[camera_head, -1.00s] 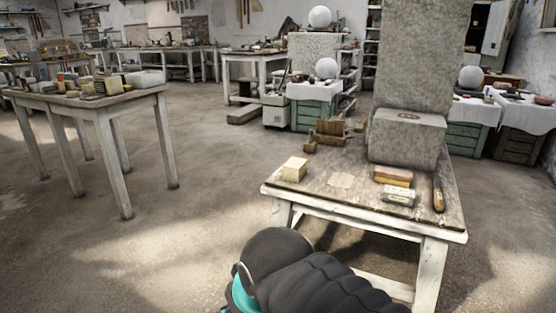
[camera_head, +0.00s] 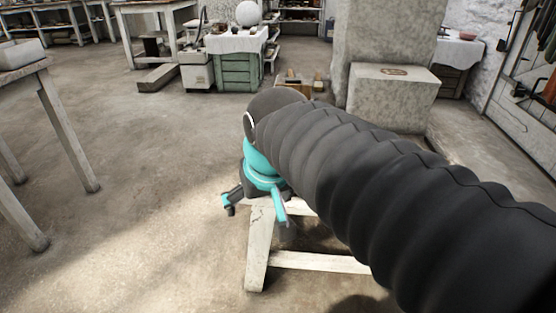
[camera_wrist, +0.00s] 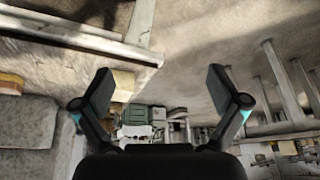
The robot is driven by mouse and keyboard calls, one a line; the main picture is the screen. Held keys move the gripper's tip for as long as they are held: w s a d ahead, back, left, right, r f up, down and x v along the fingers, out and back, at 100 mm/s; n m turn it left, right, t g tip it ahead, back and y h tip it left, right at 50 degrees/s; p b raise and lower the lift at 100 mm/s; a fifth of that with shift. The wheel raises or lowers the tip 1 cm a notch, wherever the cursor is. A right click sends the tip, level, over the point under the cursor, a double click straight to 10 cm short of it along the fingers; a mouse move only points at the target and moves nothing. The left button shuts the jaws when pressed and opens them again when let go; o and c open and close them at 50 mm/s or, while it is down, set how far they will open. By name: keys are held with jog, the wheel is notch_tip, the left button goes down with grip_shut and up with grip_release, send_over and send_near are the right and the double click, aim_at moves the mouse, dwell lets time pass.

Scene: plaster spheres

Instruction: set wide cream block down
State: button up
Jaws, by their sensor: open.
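My gripper (camera_wrist: 160,75) is open in the wrist view, its two dark fingers wide apart. A cream block (camera_wrist: 123,86) shows beside the inner side of the left finger, close to the work table's corner (camera_wrist: 148,57). The finger covers part of it, and I cannot tell if they touch. Nothing is seen clasped between the fingers. In the head view my gripper (camera_head: 255,212) hangs at the table's white leg (camera_head: 258,250). My arm hides the tabletop and any block on it there.
A large stone block (camera_head: 392,98) stands behind the table. Another table (camera_head: 60,110) is at the left. A green cabinet with a white cloth (camera_head: 236,65) stands farther back. The floor at the left middle is clear.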

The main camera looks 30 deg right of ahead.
jog(key=w+d+r+m+g+b, duration=0.1)
jog(key=w+d+m+g, duration=0.15)
jog(key=w+d, duration=0.6)
jog(key=w+d+r+m+g+b, duration=0.1)
jog(key=w+d+m+b, duration=0.3)
jog(key=w, duration=0.8)
jog(key=shift+n, duration=0.55)
jog(key=f, duration=0.2)
jog(key=d+f, duration=0.1)
jog(key=f, duration=0.2)
jog(key=w+d+f+p, duration=0.1)
jog(key=f, duration=0.1)
jog(key=shift+f, duration=0.3)
jog(key=shift+h, duration=0.3)
jog(key=shift+w+d+f+b, duration=0.1)
jog(key=shift+w+f, duration=0.15)
jog(key=shift+f, duration=0.65)
jog(key=shift+w+d+f+b, duration=0.1)
jog(key=shift+w+f+b, duration=0.1)
jog(key=shift+f, duration=0.7)
jog(key=shift+w+d+f+b, duration=0.1)
jog(key=shift+w+f, duration=0.15)
jog(key=shift+f, duration=0.65)
jog(key=shift+f, duration=0.25)
jog(key=c, duration=1.6)
grip_shut()
jog(key=shift+r, duration=0.1)
